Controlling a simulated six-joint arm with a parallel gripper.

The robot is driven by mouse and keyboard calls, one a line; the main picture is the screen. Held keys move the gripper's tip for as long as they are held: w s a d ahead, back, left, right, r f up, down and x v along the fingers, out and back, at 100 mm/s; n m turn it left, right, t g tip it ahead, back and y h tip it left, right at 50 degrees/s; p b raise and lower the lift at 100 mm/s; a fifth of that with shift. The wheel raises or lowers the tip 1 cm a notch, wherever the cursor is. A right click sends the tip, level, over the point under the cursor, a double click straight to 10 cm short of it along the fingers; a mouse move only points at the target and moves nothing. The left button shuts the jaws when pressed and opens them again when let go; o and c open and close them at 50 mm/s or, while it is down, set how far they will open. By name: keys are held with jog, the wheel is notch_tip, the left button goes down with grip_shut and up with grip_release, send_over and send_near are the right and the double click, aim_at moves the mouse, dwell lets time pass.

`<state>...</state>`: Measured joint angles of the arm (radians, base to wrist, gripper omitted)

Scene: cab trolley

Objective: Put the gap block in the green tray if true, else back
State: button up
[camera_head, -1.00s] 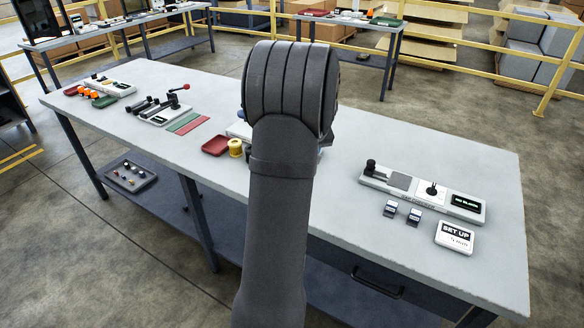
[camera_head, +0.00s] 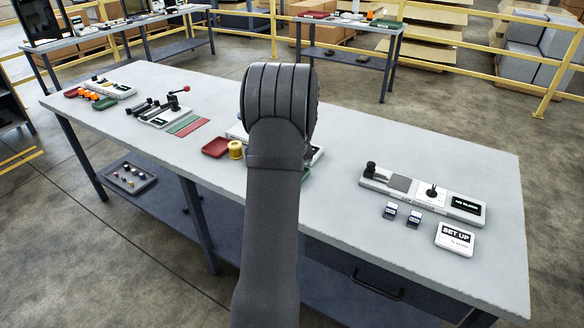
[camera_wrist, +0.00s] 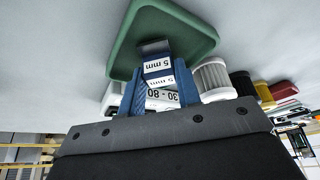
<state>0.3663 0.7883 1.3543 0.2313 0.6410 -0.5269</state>
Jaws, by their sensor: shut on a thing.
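In the wrist view my gripper (camera_wrist: 157,76) has its blue fingers shut on a gap block (camera_wrist: 156,66) marked "5 mm" on the faces I see. The green tray (camera_wrist: 192,36) lies behind the block, which overlaps it in the picture; I cannot tell whether they touch. In the head view my arm hides the gripper and the held block. Only a sliver of the green tray (camera_head: 306,174) shows at the arm's right edge. Two more gap blocks, one on the left (camera_head: 390,210) and one on the right (camera_head: 414,216), stand near the white "SET UP" card (camera_head: 455,237).
A gauge base (camera_head: 403,184) with a dark display, which seems to read "NO BLOCK", stands at the right. A red tray (camera_head: 216,146) and a yellow cylinder (camera_head: 236,149) sit left of my arm. A pale ribbed cylinder (camera_wrist: 213,80) is close to my fingers.

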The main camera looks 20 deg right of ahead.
jog(key=o, duration=1.1)
jog(key=shift+f, duration=0.1)
jog(key=v, duration=1.2)
jog(key=x, duration=1.1)
jog(key=shift+w+f, duration=0.15)
jog(key=shift+f, duration=0.15)
jog(key=shift+r, duration=1.8)
